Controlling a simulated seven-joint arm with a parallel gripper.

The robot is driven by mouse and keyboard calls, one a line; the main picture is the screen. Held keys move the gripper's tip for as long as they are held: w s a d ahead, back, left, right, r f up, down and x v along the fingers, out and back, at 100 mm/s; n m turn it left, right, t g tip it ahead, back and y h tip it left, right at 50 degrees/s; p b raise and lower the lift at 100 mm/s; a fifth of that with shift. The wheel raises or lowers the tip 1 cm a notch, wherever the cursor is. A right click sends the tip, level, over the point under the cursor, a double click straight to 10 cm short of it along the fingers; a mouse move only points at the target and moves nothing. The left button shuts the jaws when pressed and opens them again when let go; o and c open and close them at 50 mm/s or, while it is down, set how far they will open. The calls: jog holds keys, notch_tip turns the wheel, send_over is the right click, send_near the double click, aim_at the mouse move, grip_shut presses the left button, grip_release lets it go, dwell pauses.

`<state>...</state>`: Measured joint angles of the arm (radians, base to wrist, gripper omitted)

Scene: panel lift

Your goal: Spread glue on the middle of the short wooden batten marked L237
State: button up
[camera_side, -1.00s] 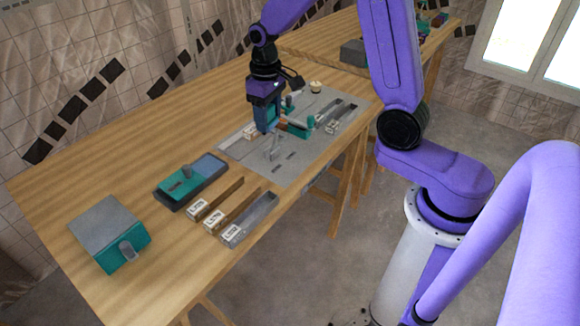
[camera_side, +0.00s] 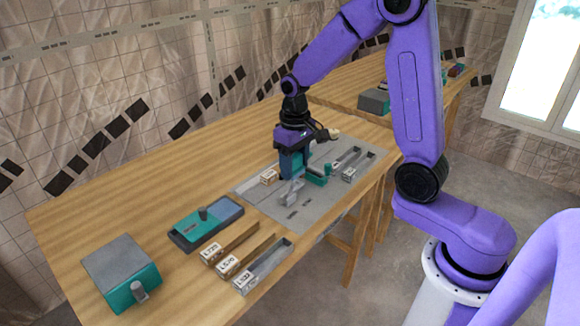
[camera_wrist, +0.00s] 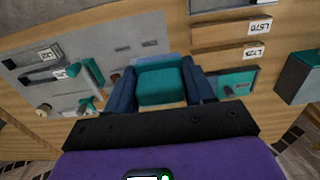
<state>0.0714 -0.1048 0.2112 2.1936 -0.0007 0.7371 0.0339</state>
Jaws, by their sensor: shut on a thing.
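My gripper (camera_side: 292,163) is upright low over the grey board, its blue fingers shut on a teal block. In the wrist view the teal block (camera_wrist: 160,82) fills the space between the fingers. A short pale piece with a white label (camera_side: 269,177) lies on the board just left of my gripper, partly hidden by it. Its label is too small to read, so I cannot tell if it is L237. I cannot make out any glue. A grey bracket-like part (camera_side: 291,192) is just below and in front of the fingers; contact cannot be told.
The grey board (camera_side: 325,210) also carries a teal clamp-like part (camera_side: 318,175) and metal channels (camera_side: 350,158). The back-left tabletop is clear.

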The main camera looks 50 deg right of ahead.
send_near(274, 171)
jog(key=s+a+r, duration=0.4)
jog(key=s+r, duration=0.2)
jog(key=w+d+f, duration=0.3)
jog(key=d, duration=0.3)
jog(key=w+d+f, duration=0.2)
jog(key=w+d, duration=0.1)
jog(key=d, duration=0.3)
jog(key=shift+f, duration=3.75)
jog(key=shift+a+f, duration=0.1)
jog(key=shift+a, duration=3.75)
jog(key=shift+d, duration=3.95)
notch_tip(274, 171, up, 8)
